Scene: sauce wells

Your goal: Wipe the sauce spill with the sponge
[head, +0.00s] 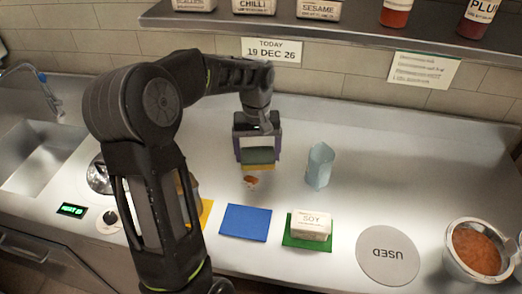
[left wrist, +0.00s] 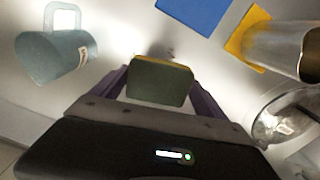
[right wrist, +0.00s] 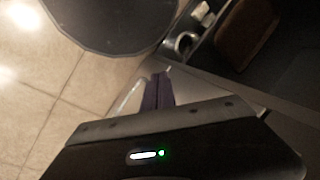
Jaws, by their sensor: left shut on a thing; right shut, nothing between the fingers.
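The sponge (head: 258,158), green with a yellow side, is held in my left gripper (head: 257,150) just above the steel counter. In the left wrist view the sponge (left wrist: 160,82) sits between the two purple fingers, which are shut on it. The sauce spill (head: 250,182) is a small orange-brown patch on the counter, just in front of and below the sponge in the head view. The sponge looks slightly apart from it. In the left wrist view the spill is hidden. My right gripper (right wrist: 158,92) is shut and empty, away from the counter work area, and is not in the head view.
A blue mat (head: 246,222) and a SOY container (head: 310,226) on a green mat (head: 307,246) lie in front. A USED disc (head: 388,257) and a metal bowl of sauce (head: 478,250) are at right. A shelf (head: 340,30) overhangs the back.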

